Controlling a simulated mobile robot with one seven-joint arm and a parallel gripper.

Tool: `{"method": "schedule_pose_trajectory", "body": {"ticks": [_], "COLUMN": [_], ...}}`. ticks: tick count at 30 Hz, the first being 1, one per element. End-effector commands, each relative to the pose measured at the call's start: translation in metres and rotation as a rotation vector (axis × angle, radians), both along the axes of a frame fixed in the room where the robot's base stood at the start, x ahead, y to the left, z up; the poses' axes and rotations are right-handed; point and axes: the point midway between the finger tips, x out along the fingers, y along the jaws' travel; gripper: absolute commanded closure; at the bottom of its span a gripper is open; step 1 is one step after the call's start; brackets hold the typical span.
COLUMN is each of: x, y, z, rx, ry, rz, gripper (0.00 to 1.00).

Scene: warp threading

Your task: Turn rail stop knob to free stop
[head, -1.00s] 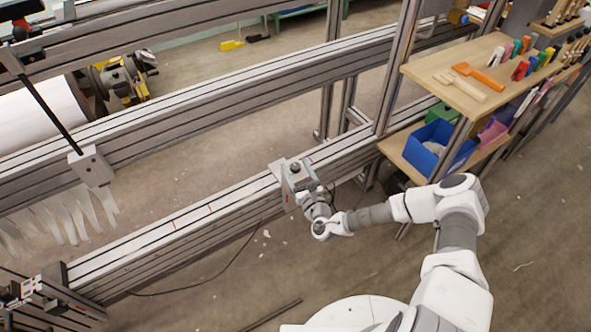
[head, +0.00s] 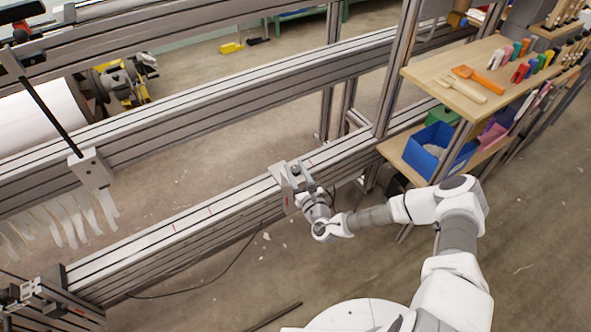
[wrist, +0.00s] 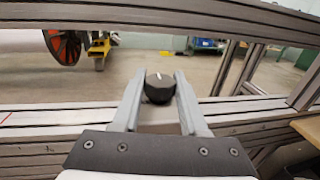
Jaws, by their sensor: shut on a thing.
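The rail stop knob (wrist: 159,90) is round and black with a white pointer mark on its top edge. In the wrist view it sits between the two grey fingers of my gripper (wrist: 159,82), which is shut on it. In the head view my gripper (head: 297,172) is at the grey metal stop (head: 288,200) on the lower rail (head: 170,228). There the fingers largely hide the knob. The white pointer mark leans slightly right of upright in the wrist view.
A wooden shelf (head: 425,72) with combs and coloured tools stands right of the stop, with a blue bin (head: 428,150) below. A black lever arm (head: 48,110) and pale strips (head: 70,222) hang at left. Floor before the rail is mostly clear.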

Motion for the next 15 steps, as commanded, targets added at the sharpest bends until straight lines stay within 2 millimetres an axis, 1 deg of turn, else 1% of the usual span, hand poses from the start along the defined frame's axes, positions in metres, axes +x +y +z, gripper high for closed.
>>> {"method": "schedule_pose_trajectory", "body": {"ticks": [8, 15], "x": [0.0009, 0.0014], "y": [-0.0011, -0.0014], "z": [-0.0001, -0.0032], "rx": [-0.005, -0.009], "ry": [-0.002, -0.001], "rz": [0.11, 0.308], "gripper": [1.0, 1.0]}}
